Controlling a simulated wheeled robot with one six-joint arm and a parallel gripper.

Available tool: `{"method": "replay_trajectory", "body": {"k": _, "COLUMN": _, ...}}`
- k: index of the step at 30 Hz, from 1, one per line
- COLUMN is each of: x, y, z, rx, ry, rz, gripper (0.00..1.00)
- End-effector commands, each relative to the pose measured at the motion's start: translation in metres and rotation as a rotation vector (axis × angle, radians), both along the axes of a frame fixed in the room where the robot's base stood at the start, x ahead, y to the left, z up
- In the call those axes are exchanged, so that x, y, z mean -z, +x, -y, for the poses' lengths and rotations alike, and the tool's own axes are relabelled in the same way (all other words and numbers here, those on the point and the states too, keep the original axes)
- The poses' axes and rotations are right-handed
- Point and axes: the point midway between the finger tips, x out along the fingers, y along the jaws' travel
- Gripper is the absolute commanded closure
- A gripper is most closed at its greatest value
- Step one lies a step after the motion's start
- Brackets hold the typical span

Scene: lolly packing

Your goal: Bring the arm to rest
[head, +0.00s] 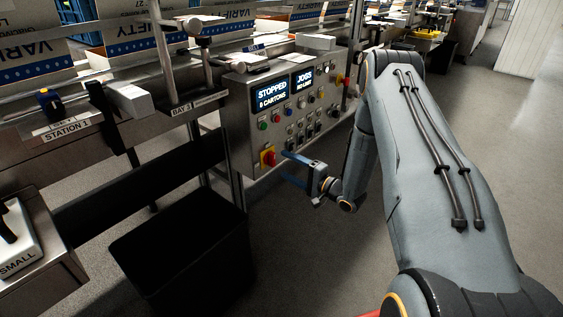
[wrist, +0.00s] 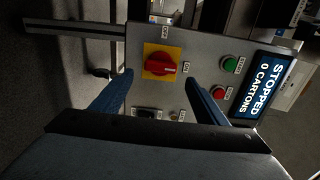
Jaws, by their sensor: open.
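My gripper (head: 292,168) is open and empty, with its blue fingers in front of the lower part of the control panel (head: 243,104). In the wrist view my gripper (wrist: 160,92) has its two fingers spread apart, one on each side of a red rotary switch (wrist: 161,64) on a yellow plate. The same red switch (head: 268,157) shows in the head view just left of the fingertips. I cannot tell whether the fingers touch the panel.
The panel display (head: 271,94) reads "STOPPED 0 CARTONS". Green (wrist: 229,63) and red (wrist: 218,92) buttons sit beside the switch. A dark bin (head: 185,245) stands below the conveyor. Cartons (head: 150,30) line the conveyor. The floor at right (head: 500,120) is clear.

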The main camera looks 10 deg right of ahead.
Motion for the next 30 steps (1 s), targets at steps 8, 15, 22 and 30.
{"method": "replay_trajectory", "body": {"k": 8, "x": 0.000, "y": -0.018, "z": 0.014, "rx": 0.000, "ry": -0.001, "rz": 0.001, "gripper": 0.33}}
{"method": "replay_trajectory", "body": {"k": 15, "x": 0.000, "y": -0.018, "z": 0.014, "rx": 0.000, "ry": -0.001, "rz": 0.001, "gripper": 0.33}}
{"method": "replay_trajectory", "body": {"k": 22, "x": -0.014, "y": -0.004, "z": 0.014, "rx": 0.038, "ry": -0.128, "rz": 0.000, "gripper": 0.33}}
{"method": "replay_trajectory", "body": {"k": 30, "x": -0.059, "y": 0.013, "z": 0.019, "rx": 0.136, "ry": -0.612, "rz": -0.058, "gripper": 0.33}}
